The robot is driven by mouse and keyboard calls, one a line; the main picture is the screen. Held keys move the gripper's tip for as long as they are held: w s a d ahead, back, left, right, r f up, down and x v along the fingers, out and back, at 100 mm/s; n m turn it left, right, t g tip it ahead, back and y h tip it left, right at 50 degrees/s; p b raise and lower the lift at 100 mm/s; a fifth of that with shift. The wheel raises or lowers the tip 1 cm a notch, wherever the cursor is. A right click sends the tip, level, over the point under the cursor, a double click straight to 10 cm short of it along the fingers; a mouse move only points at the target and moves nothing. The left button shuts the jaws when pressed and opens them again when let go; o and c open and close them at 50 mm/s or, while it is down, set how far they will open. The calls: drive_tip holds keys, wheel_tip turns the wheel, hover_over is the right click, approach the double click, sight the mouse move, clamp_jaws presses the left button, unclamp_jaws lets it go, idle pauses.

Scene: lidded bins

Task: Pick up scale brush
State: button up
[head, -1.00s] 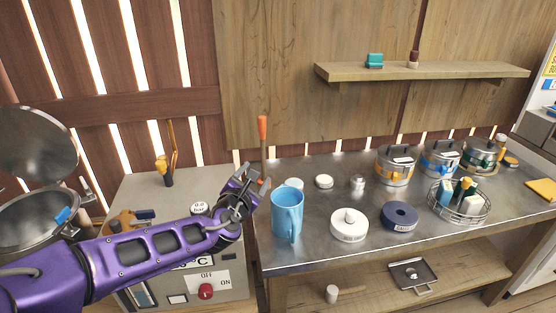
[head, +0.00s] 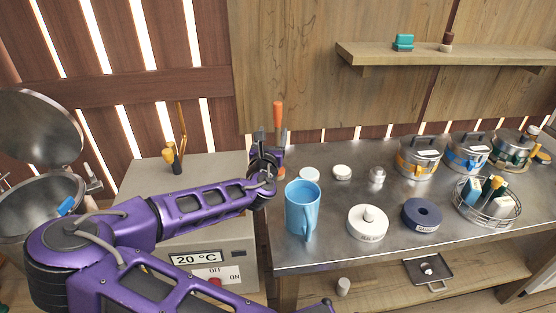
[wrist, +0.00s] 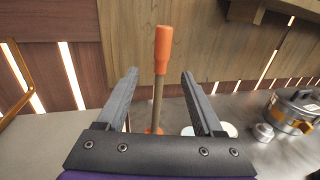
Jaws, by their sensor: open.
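An upright tool with an orange handle (head: 278,115) and a thin brown shaft stands at the back left of the metal table; I take it for the scale brush. In the wrist view its handle (wrist: 162,50) and shaft (wrist: 157,100) show between my fingers, with a bit of orange at its foot. Its lower end is mostly hidden by my gripper, so I cannot see bristles. My gripper (head: 270,140) is open, also in the wrist view (wrist: 160,75), with its fingers on either side of the shaft and gaps visible on both sides.
A blue mug (head: 302,210) stands just right of my gripper. White lids, a dark blue disc (head: 421,214), lidded pots (head: 418,158) and a wire basket (head: 486,208) are further right. A grey control box (head: 215,250) is left. A wooden shelf (head: 450,56) hangs above.

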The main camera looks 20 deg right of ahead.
sight(277, 118)
drive_tip(key=x, duration=0.4)
drive_tip(key=shift+r+p+x, duration=0.2)
drive_tip(key=shift+p+x, duration=0.1)
drive_tip(key=shift+x, duration=2.45)
drive_tip(key=shift+s+d, duration=0.15)
drive_tip(key=shift+d, duration=0.05)
clamp_jaws()
